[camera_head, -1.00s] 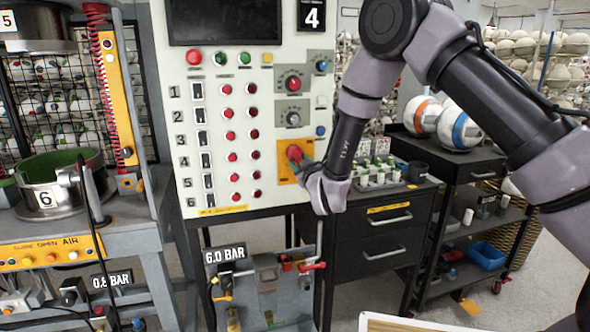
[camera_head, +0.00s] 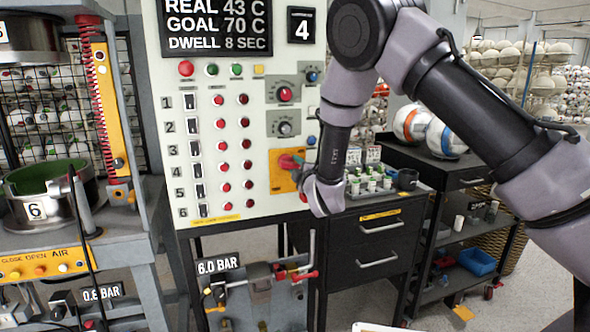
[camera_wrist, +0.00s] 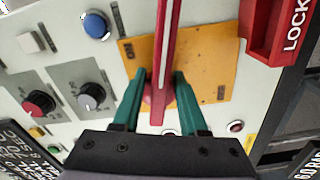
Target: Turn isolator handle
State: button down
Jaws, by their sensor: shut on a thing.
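The isolator handle is a red bar (camera_wrist: 168,45) on a yellow-orange plate (camera_wrist: 205,62) marked with lettering. In the head view the handle (camera_head: 288,161) sits at the lower right of the white control panel, on its plate (camera_head: 279,181). My gripper (camera_wrist: 160,76) is shut on the handle, with a green finger on each side of the bar. In the head view my gripper (camera_head: 299,173) reaches the handle from the right and partly hides it and the plate. The panel's screen (camera_head: 218,25) is lit and reads REAL 43 C, GOAL 70 C, DWELL 8 SEC.
A red LOCK piece (camera_wrist: 278,30) is close to the handle's right in the wrist view. Knobs (camera_wrist: 92,97) and a blue button (camera_wrist: 96,24) are left of it. A black drawer cabinet (camera_head: 362,235) and a cart with balls (camera_head: 446,137) stand right of the panel.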

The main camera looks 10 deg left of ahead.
jog(key=shift+r+n, duration=0.25)
jog(key=shift+n, duration=1.15)
jog(key=c, duration=0.8)
grip_release()
jog(key=shift+o, duration=0.2)
jog(key=v, duration=1)
jog(key=shift+s+d, duration=0.3)
